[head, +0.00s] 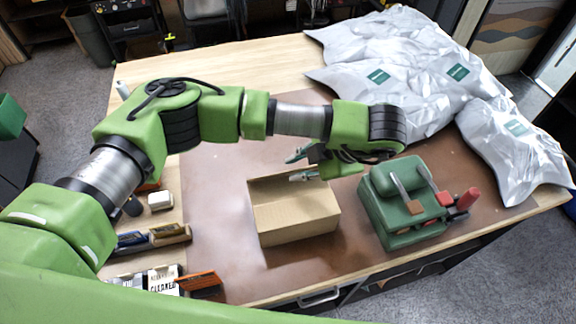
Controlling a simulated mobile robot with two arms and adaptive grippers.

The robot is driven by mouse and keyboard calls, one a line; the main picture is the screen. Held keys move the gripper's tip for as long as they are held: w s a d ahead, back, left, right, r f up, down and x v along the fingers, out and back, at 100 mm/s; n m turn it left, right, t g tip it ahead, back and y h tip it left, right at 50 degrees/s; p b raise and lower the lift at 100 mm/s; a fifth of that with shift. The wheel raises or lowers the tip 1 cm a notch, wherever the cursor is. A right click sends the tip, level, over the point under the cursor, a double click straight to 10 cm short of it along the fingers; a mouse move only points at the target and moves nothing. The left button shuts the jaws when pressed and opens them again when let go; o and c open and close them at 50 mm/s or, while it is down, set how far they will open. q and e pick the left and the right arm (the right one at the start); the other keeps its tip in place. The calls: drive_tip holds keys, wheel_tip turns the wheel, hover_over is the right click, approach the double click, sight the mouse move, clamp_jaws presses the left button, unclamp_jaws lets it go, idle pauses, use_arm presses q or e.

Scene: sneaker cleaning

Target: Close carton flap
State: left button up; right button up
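The open cardboard carton (296,222) stands on the brown mat, with its near side toward me. Its top opening shows, partly covered by my gripper; I cannot make out clearly which flap stands up. My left arm reaches in from the left and bends back over the carton. My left gripper (299,166) is at the carton's far right top edge, pointing left, with a gap between its fingertips and nothing visible in it. I cannot tell whether a finger touches the carton. My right gripper is out of view.
A green device (405,222) with levers and a red handle stands right of the carton. Silvery bags (395,65) cover the table's back right. Brushes (150,238) and small boxes (200,282) lie at the left. The brown mat (215,215) is clear left of the carton.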

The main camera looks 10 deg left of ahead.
sight(290, 171)
use_arm(q)
drive_tip(key=shift+x, duration=2.2)
drive_tip(key=shift+s, duration=0.1)
clamp_jaws()
